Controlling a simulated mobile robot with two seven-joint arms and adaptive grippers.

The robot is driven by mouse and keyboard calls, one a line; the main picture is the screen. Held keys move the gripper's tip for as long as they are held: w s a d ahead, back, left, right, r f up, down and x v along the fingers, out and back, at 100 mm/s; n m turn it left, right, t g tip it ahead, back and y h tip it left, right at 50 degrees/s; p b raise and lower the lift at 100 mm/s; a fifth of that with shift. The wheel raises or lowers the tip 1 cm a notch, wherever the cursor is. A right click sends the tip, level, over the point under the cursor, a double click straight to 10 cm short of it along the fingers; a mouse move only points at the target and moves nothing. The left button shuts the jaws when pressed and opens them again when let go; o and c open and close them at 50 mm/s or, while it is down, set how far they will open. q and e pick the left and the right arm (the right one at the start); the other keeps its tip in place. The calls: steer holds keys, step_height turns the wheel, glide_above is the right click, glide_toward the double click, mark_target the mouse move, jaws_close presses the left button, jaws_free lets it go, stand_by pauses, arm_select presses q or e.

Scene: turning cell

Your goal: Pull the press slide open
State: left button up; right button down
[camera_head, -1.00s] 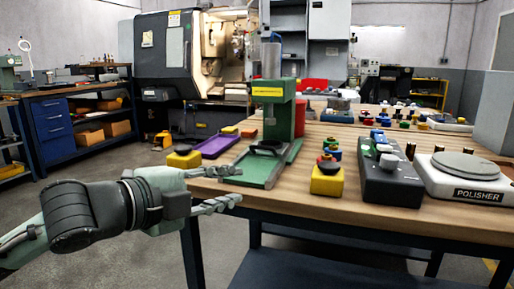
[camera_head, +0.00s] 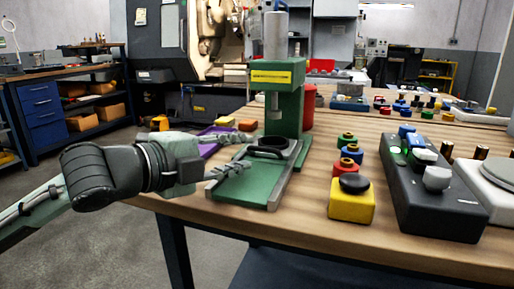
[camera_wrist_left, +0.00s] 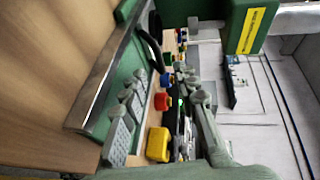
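The green press (camera_head: 278,76) stands on the left end of the wooden table. Its slide (camera_head: 272,150), with a dark curved handle, sits on the green base (camera_head: 247,192) between metal rails, below the ram. My left gripper (camera_head: 243,154) comes in from the left over the base, fingers spread, just short of the handle. In the left wrist view, the open fingers (camera_wrist_left: 160,78) point toward the dark handle (camera_wrist_left: 151,48), with nothing visible between them. I cannot tell whether a finger touches it. My right gripper is not in view.
A yellow button box (camera_head: 352,205) and a dark control box (camera_head: 430,205) stand right of the press. A white device (camera_head: 495,190) is at the right edge. A purple tray (camera_head: 212,150) lies behind my left gripper. Bare tabletop lies in front of the boxes.

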mark_target(260, 150)
arm_select(q)
steer(key=x, duration=0.5)
steer(key=shift+w+d+f, duration=0.1)
steer(key=shift+w+d, duration=0.05)
jaws_close()
